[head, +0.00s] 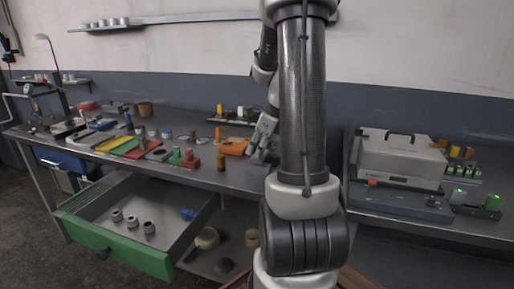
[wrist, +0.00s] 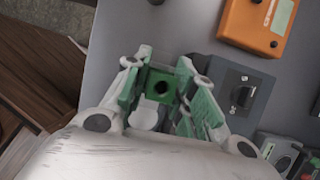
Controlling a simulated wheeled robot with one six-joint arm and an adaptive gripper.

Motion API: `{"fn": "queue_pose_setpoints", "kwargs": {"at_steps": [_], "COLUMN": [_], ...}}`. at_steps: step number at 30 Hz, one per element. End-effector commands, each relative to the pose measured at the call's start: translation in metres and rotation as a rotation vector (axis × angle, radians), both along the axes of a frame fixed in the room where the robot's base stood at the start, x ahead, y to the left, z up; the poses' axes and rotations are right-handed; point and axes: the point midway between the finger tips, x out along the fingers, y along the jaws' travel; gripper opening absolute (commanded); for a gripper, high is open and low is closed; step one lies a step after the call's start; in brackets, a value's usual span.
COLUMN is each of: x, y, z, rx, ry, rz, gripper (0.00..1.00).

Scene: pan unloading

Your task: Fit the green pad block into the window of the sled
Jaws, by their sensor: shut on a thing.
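In the wrist view my gripper (wrist: 162,88) is shut on the green pad block (wrist: 161,73), which has a dark round hole in its face. The block sits between the two fingers, whose inner sides also look green. A pale rounded part shows just below the block; I cannot tell what it is. In the head view my gripper (head: 264,138) is over the right part of the long bench, partly behind my arm; the block is not clear there. I cannot identify the sled or its window with certainty in either view.
An orange box (wrist: 258,22) and a dark grey box with a knob (wrist: 240,92) lie right of my gripper. An open green-fronted drawer (head: 115,245) juts from the long bench. A beige machine (head: 400,158) stands on the right bench, with green-lit blocks (head: 493,203) beside it.

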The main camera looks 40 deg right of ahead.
Motion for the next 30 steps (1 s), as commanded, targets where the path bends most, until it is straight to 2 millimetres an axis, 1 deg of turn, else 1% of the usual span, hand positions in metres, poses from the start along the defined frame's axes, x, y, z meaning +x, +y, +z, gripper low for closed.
{"fn": "queue_pose_setpoints", "kwargs": {"at_steps": [5, 6, 8, 9, 10, 18, 22, 26, 30], "x": [0.0, 0.0, 0.0, 0.0, 0.0, 0.0, -0.002, -0.009, -0.02], "y": [0.0, 0.0, 0.0, 0.0, 0.0, 0.0, -0.002, -0.006, -0.013], "z": [0.0, 0.0, -0.001, -0.001, -0.001, 0.0, 0.007, 0.028, 0.058], "rx": [0.0, 0.0, 0.0, 0.0, 0.0, 0.0, -0.002, -0.002, -0.004], "ry": [0.0, 0.0, 0.0, 0.0, 0.0, 0.0, -0.001, -0.004, -0.005], "rz": [0.0, 0.0, 0.0, 0.0, 0.0, 0.0, -0.001, -0.002, -0.002], "gripper": [0.02, 0.29, 0.4, 0.48, 0.51, 0.51, 0.51, 0.51, 0.51]}}
